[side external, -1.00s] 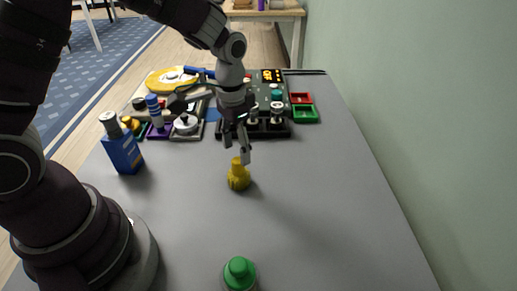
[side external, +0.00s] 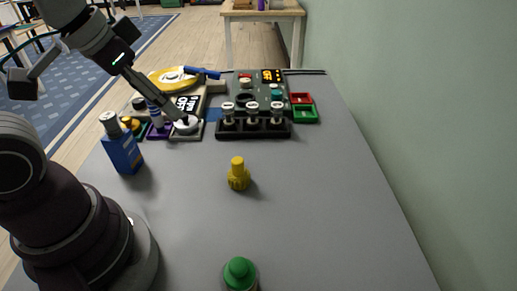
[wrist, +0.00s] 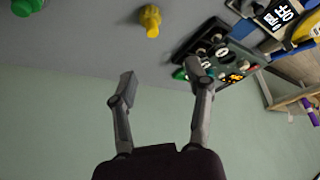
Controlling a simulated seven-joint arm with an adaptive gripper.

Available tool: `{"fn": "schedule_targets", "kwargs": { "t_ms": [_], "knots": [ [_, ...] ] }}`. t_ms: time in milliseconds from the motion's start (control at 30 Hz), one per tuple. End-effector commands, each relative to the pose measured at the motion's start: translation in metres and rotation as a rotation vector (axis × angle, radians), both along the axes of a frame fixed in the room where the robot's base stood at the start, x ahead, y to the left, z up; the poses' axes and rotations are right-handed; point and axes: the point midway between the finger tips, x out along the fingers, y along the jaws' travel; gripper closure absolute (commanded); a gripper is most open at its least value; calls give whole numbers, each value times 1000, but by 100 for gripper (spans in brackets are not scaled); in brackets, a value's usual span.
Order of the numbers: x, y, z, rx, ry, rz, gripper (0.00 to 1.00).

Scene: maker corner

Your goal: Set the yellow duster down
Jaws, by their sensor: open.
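The yellow duster (side external: 238,175) stands upright on the grey table (side external: 310,215), its narrower end up, with nothing touching it. It also shows near the top of the wrist view (wrist: 151,20). My gripper (side external: 172,108) is at the upper left in the side view, raised and tilted, well apart from the duster. In the wrist view its two fingers (wrist: 160,74) are spread wide with nothing between them.
A blue bottle (side external: 123,152) stands left of the duster, and a green-capped thing (side external: 239,272) is at the near edge. A black rack (side external: 253,130), red and green trays (side external: 304,114) and a yellow disc are behind. The table's right side is clear.

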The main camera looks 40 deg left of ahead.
Motion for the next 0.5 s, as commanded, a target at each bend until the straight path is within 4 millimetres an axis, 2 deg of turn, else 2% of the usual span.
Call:
{"fn": "schedule_targets", "kwargs": {
  "t_ms": [33, 167, 500],
  "knots": [
    [-3, 0, -1, -1, -16, 5, 43],
    [-4, 1, -2, -3, -22, 8, 26],
    [-3, 1, -6, -14, 0, 21, 25]
  ]
}}
